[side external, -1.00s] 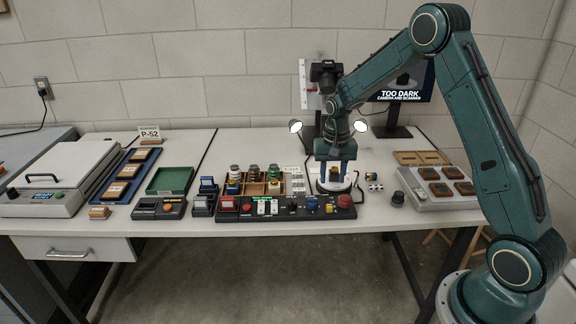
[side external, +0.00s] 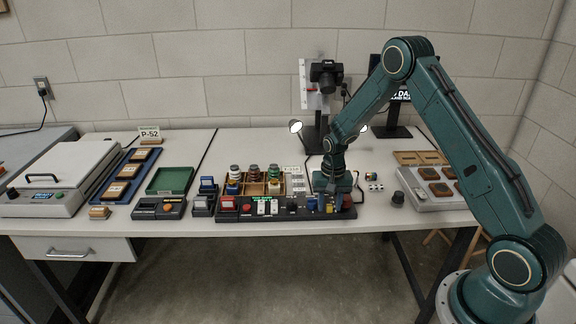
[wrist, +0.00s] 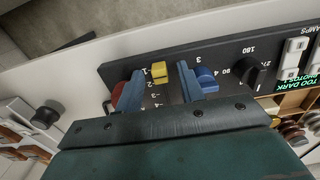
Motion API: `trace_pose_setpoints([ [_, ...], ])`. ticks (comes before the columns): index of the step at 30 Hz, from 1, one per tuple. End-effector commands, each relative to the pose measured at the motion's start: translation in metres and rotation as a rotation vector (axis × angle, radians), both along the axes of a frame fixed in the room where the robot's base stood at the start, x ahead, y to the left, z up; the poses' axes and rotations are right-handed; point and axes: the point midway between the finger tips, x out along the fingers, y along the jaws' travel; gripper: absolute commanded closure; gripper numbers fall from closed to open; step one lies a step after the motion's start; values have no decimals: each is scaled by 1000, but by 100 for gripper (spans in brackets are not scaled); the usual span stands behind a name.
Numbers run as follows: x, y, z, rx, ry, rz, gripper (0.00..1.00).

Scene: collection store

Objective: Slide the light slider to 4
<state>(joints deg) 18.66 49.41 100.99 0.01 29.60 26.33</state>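The control panel (side external: 285,210) lies along the front of the table. The light slider's yellow knob (wrist: 159,70) stands near the 1 mark of a numbered scale in the wrist view; the 4 mark lies at the end nearer my gripper's body. My gripper (wrist: 152,77) is open, with one blue finger on each side of the yellow knob and a visible gap on both sides. In the side view my gripper (side external: 333,207) is low over the panel's right end and partly hides the knobs there.
A blue knob (wrist: 207,79) stands close beside my right finger, and a red button (wrist: 117,91) is beside the left one. A black dial (wrist: 240,73) is farther right. The camera stand (side external: 314,130) rises behind my gripper.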

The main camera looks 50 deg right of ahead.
Motion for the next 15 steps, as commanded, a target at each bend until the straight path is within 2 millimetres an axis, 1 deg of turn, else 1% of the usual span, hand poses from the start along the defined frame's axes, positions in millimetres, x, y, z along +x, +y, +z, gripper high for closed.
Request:
trace_pose_setpoints([
  [4, 0, 0, 0, 0, 0, 0, 62],
  [5, 0, 0, 0, 0, 0, 0, 66],
  [6, 0, 0, 0, 0, 0, 0, 74],
  [10, 0, 0, 0, 0, 0, 0, 99],
  [15, 0, 0, 0, 0, 0, 0, 100],
])
